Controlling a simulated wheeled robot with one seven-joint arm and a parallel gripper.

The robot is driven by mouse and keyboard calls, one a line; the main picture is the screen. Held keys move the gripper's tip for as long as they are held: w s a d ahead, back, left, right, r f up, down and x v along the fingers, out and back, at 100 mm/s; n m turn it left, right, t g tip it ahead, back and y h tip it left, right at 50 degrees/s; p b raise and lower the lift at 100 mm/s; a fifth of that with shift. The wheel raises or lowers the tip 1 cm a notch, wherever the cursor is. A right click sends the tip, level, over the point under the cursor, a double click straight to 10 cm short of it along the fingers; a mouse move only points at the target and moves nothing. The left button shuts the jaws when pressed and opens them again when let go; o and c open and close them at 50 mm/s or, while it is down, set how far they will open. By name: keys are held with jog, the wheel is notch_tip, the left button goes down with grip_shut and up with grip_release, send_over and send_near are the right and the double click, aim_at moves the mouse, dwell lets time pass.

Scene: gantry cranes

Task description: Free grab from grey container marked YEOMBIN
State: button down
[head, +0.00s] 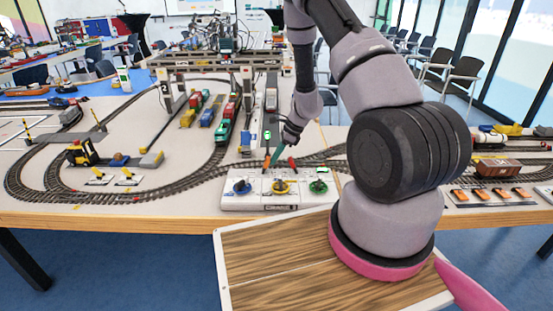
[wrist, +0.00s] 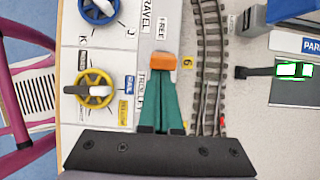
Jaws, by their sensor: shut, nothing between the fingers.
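The control panel (head: 230,203) sits at the table's front edge with blue (head: 242,186), yellow (head: 280,187) and green (head: 318,187) knobs. An orange lever (head: 266,163) and a red lever (head: 292,163) stand behind them. My gripper (head: 276,153) is over the panel's back edge. In the wrist view its green fingers are shut and empty, their tips at the orange lever (wrist: 164,61), near the word FREE; I cannot tell whether they touch. A pale grey container (head: 271,98) seems to stand under the gantry crane (head: 215,60); its marking is unreadable and the grab cannot be made out.
Green (head: 223,130), blue (head: 207,116) and red-topped (head: 190,112) wagons stand on tracks left of the grey one. A track (wrist: 209,70) runs close behind the panel. A small green-lit display (wrist: 294,70) is beyond it.

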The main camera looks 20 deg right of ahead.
aim_at(265, 163)
jog(key=shift+w+a+r+h, duration=0.15)
jog(key=shift+a+r+h, duration=0.05)
jog(key=shift+a+h, duration=0.3)
jog(key=shift+w+a+r+h, duration=0.1)
jog(key=shift+a+r+h, duration=0.1)
jog(key=shift+a+h, duration=0.3)
jog(key=h, duration=0.1)
jog(key=a+g+h, duration=0.1)
jog(key=a+h, duration=0.1)
jog(key=shift+w+r, duration=0.3)
jog(key=shift+d, duration=0.1)
jog(key=shift+r, duration=0.8)
